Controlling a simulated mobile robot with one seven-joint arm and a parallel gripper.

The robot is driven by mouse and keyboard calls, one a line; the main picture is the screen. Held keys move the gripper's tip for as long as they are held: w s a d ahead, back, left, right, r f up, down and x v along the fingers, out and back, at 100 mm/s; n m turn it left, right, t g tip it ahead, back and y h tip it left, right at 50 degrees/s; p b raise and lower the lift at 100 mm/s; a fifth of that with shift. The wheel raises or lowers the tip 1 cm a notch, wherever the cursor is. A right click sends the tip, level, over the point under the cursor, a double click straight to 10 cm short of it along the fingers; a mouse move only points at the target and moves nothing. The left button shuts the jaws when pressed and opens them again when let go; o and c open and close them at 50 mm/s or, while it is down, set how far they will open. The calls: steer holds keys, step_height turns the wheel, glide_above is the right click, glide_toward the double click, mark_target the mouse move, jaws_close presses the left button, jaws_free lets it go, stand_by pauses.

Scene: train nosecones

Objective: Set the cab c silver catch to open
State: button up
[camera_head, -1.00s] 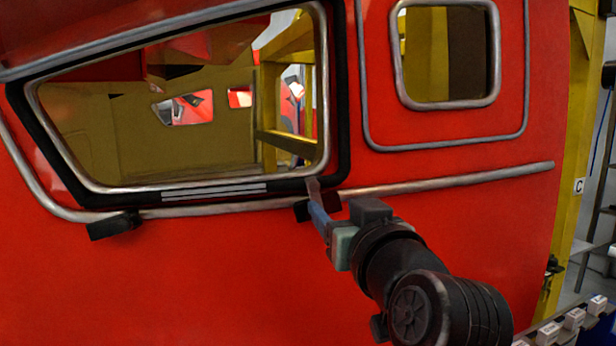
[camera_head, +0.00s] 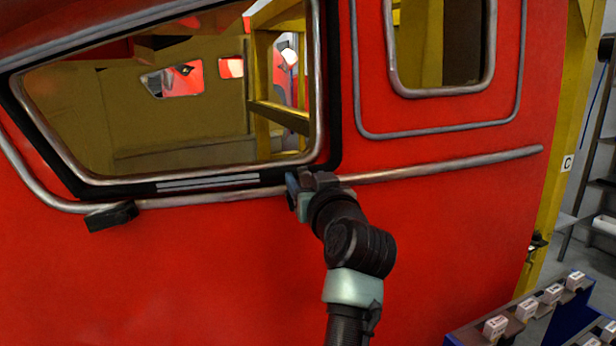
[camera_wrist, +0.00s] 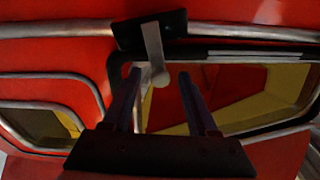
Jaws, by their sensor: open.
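The silver catch (camera_wrist: 154,48) shows in the wrist view as a flat lever with a rounded end, on a black block (camera_wrist: 150,30) by the window's frame. Its rounded end lies between the tips of my gripper's two fingers (camera_wrist: 160,74) in the picture. The fingers are apart, with gaps on both sides of the lever; I cannot tell the depth. In the head view my gripper (camera_head: 295,182) is at the lower right corner of the large window (camera_head: 200,110), and the catch is hidden behind it. The red cab side (camera_head: 230,270) fills most of that view.
A second black block (camera_head: 111,216) sits under the window's lower left. A metal rail (camera_head: 450,167) runs along the cab. A smaller window (camera_head: 440,45) is at upper right. A yellow post carries a C label (camera_head: 567,163). A rack with white boxes (camera_head: 496,326) stands at lower right.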

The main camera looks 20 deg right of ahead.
jaws_close()
steer(key=shift+d+m, duration=0.15)
steer(key=shift+m, duration=0.15)
steer(key=s+d+f+m+h, duration=0.1)
steer(key=d+f+m+h, duration=0.2)
steer(key=m, duration=1.6)
steer(key=shift+s+d+f+m+g+h+p, duration=0.25)
steer(key=shift+s+d+m+g+h, duration=0.2)
steer(key=shift+d, duration=0.5)
steer(key=shift+w, duration=0.1)
jaws_free()
